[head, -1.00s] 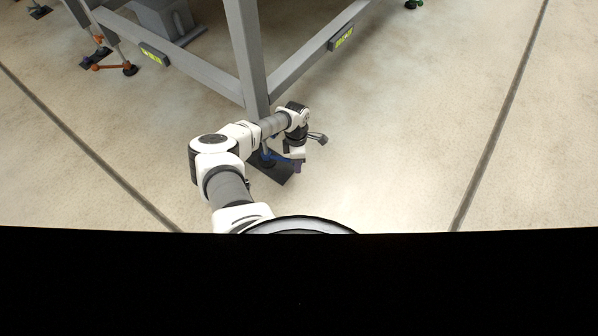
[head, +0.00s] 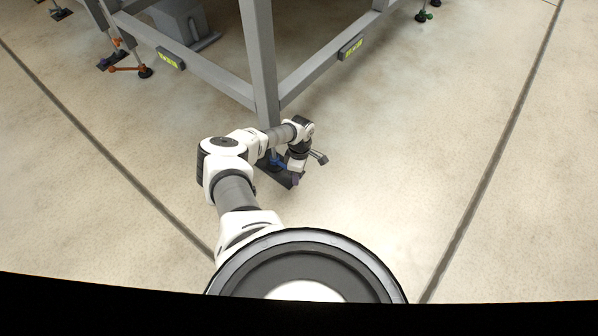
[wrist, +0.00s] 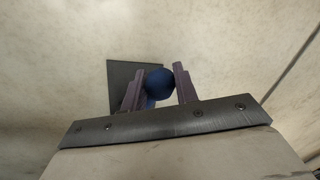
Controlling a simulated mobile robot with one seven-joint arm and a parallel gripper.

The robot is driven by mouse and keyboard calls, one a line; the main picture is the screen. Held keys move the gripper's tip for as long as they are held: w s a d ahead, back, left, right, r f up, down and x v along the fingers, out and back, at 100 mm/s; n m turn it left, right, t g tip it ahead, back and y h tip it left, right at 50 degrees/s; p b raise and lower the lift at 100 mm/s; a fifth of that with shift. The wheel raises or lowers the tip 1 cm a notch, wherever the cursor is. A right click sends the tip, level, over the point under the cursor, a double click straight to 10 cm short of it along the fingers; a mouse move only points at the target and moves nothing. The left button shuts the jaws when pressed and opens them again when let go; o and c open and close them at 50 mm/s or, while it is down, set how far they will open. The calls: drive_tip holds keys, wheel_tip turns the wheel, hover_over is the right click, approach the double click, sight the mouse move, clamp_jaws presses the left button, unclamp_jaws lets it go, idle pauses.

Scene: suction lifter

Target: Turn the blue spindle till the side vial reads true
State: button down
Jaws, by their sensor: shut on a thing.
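The blue spindle (head: 278,163) stands at the foot of the near corner leg, partly hidden by my arm. In the wrist view its round blue end (wrist: 160,81) lies between the two purple-grey fingers of my gripper (wrist: 157,86). My gripper (head: 296,181) is shut on it, low over the dark foot plate (head: 268,172). The plate also shows in the wrist view (wrist: 121,73). Two yellow-green vials are on the frame's lower rails, a left vial (head: 170,58) and a right vial (head: 350,47). Their bubbles are too small to read.
The grey frame's corner leg (head: 259,60) rises right beside my arm, with rails running back both ways. An orange spindle (head: 127,69) stands at the back left and a green one (head: 424,16) at the back right. The floor on the right is clear.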

drive_tip(key=shift+a, duration=0.1)
drive_tip(key=c, duration=1.1)
unclamp_jaws()
drive_tip(key=r+p, duration=0.1)
drive_tip(key=r, duration=0.3)
drive_tip(key=w+r+p, duration=0.1)
drive_tip(key=r+p, duration=0.1)
drive_tip(key=r, duration=0.3)
drive_tip(key=w+r+p, duration=0.1)
drive_tip(key=r, duration=0.3)
drive_tip(key=shift+w+d+r, duration=0.25)
drive_tip(key=shift+d, duration=0.05)
